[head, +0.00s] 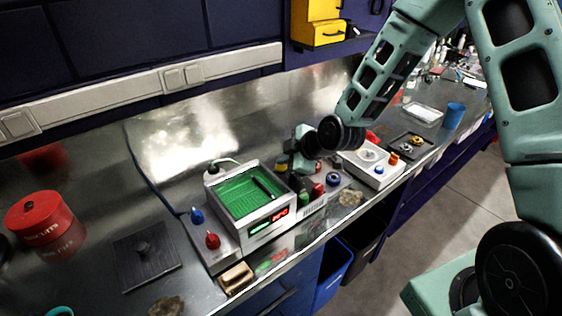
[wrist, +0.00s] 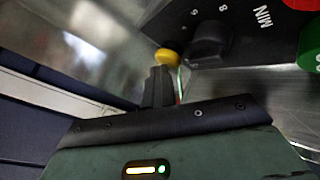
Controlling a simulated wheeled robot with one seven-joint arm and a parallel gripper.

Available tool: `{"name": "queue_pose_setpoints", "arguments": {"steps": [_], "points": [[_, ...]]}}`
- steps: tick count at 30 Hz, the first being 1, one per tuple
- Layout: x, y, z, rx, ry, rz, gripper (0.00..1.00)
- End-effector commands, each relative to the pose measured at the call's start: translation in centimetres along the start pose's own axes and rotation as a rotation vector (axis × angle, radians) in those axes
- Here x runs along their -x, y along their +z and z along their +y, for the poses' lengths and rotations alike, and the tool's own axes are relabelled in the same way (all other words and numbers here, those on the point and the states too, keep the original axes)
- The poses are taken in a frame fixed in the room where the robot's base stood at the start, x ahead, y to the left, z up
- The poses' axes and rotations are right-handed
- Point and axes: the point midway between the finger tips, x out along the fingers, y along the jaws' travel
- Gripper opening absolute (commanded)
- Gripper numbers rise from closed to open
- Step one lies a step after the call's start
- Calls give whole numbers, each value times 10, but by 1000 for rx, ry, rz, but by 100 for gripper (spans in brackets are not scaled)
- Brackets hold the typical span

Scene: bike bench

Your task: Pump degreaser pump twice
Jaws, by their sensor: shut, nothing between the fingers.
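A squat red can (head: 45,225) with a raised top stands at the far left of the bench in the head view. Its pale label is too small to read, so I cannot tell surely that it is the degreaser pump. In the wrist view my gripper (wrist: 161,72) is shut and empty. Its fingertips point at a yellow button (wrist: 167,55) on a dark panel; I cannot tell whether they touch it.
The bath (head: 245,195) with green contents and red digits stands mid-bench. Blue and red knobs (head: 212,240) sit at its left. A black plate (head: 146,257) lies between it and the can. A white device (head: 370,165) stands to the right.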

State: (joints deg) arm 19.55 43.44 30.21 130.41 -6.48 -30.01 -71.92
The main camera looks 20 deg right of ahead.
Motion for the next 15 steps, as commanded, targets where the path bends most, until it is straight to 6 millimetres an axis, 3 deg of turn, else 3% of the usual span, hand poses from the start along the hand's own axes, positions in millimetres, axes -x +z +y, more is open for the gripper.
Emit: {"name": "queue_pose_setpoints", "arguments": {"steps": [15], "points": [[-7,7,-7,0,-5,-3,0]]}}
